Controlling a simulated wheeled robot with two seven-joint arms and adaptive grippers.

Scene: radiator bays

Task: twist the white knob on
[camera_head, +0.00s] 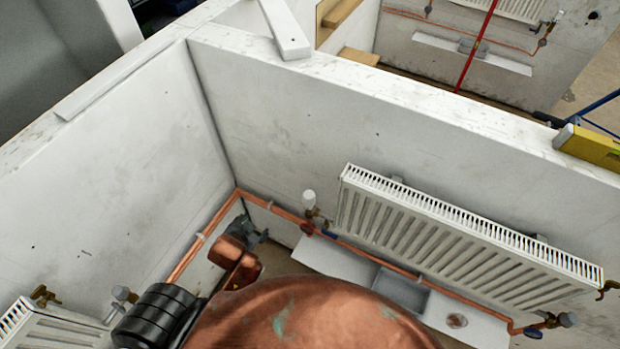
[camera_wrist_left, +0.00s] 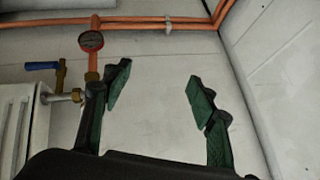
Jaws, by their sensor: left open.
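The white knob (camera_head: 309,197) sits upright on a brass valve (camera_head: 312,213) at the left end of the long radiator on the back wall. My left gripper (camera_head: 252,229) is to the left of the knob and lower in the picture, near the copper pipes by the wall corner, apart from the knob. In the left wrist view its two green-padded fingers (camera_wrist_left: 158,76) are spread with nothing between them. I do not make out the white knob there. My right gripper is not in view.
The long radiator (camera_head: 460,240) hangs on the back wall, with copper pipe (camera_head: 375,258) and a white ledge (camera_head: 340,262) below. Another radiator (camera_head: 50,330) is at lower left. A gauge (camera_wrist_left: 91,41) and blue-handled valve (camera_wrist_left: 42,66) show left of the fingers. A yellow level (camera_head: 590,147) lies on the wall top.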

